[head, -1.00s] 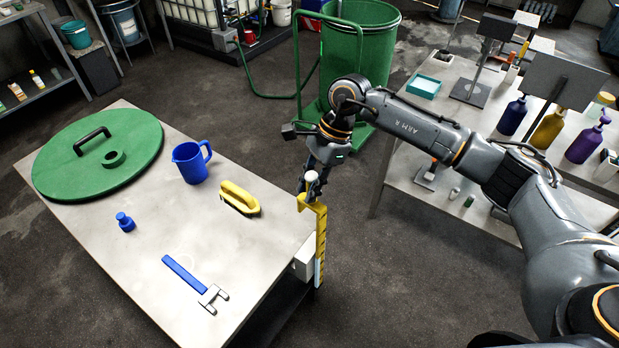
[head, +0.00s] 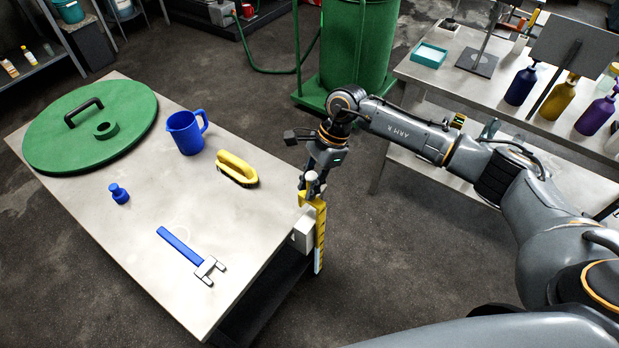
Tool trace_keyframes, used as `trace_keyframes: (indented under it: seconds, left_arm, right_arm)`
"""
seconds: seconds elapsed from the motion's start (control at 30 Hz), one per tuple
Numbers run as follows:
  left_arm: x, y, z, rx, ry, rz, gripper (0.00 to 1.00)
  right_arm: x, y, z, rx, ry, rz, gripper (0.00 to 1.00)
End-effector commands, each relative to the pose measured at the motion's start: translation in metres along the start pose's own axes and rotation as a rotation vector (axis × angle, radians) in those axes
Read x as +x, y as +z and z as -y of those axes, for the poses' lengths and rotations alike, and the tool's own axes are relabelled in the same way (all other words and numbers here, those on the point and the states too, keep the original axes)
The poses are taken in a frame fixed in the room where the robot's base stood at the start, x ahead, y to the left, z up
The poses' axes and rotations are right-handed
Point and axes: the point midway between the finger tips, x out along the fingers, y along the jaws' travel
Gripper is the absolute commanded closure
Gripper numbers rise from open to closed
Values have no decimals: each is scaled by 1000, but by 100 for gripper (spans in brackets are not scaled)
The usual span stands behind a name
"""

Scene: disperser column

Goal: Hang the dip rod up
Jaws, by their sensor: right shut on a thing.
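My right gripper (head: 312,186) is shut on the top of the dip rod (head: 320,238), near its pale round knob. The rod is a yellow strip with dark marks and a pale lower end, and it hangs upright. It is just off the right edge of the table. A white block (head: 303,232) sits at that edge, directly left of the rod. The rod overlaps the block's right side in the picture; I cannot tell whether they touch or whether the rod is hooked on. My left gripper is not in view.
The table (head: 130,250) holds a green lid (head: 60,150), a blue jug (head: 187,132), a yellow brush (head: 237,168), a small blue bottle (head: 119,194) and a blue-handled tool (head: 180,246). A green drum (head: 357,45) stands behind my right arm. A bench with bottles (head: 519,86) is at right.

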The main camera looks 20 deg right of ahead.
Motion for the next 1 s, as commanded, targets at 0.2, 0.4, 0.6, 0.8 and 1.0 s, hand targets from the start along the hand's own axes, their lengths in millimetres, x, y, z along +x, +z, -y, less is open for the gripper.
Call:
trace_keyframes:
  seconds: [0.2, 0.4, 0.6, 0.8, 1.0]
  left_arm:
    - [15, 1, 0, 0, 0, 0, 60]
    - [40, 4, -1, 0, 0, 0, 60]
    - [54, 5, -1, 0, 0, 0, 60]
    - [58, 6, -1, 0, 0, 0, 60]
    - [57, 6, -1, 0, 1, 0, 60]
  right_arm:
    - [27, -10, 0, -1, 0, 2, 100]
    - [49, -20, 1, -2, -2, 1, 100]
    - [60, -25, 1, -2, -2, 1, 100]
    - [63, -26, 1, -2, -2, 1, 100]
    - [63, -26, 1, -2, -1, 1, 100]
